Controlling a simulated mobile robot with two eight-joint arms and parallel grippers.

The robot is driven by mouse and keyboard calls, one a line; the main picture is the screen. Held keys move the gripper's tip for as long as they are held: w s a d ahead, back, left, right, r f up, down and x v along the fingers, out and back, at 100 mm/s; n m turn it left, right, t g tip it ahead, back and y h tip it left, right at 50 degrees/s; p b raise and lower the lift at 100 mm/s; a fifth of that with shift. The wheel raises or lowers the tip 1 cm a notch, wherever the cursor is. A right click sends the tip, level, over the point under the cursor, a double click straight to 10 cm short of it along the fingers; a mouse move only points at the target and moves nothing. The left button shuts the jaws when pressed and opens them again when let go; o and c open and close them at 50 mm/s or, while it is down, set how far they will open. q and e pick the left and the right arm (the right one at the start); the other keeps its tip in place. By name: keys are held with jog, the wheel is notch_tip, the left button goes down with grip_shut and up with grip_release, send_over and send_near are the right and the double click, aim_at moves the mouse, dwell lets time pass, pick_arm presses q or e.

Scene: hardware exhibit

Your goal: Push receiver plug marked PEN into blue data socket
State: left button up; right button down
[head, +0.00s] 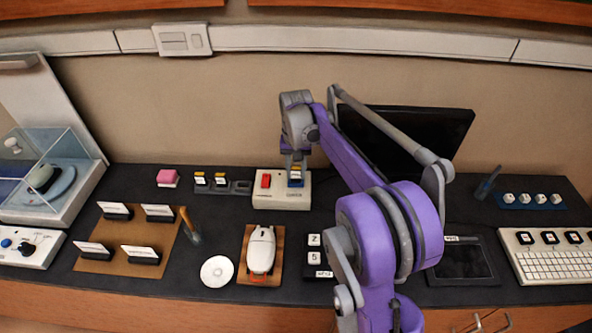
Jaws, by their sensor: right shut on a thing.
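My right gripper (296,160) points down over the right part of a cream box (272,202) near the back of the counter. It is shut on a small plug with a yellow and white label (296,171); the lettering is too small to read. The blue data socket (295,183) shows on the box top directly under the plug. The plug is at the socket, but I cannot tell how deep it sits. A red part (266,181) stands on the box left of the socket. My left gripper is not in view.
A dark rack (242,187) left of the box holds two similar labelled plugs (210,179) and has an empty-looking place. A dark monitor (440,128) stands behind my right arm. A white mouse (261,250) lies in front.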

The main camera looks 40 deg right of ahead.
jog(key=shift+f, duration=0.3)
grip_release()
dwell(0.6)
jog(key=shift+r, duration=0.1)
jog(key=shift+r+p, duration=2.25)
jog(key=shift+r, duration=1.25)
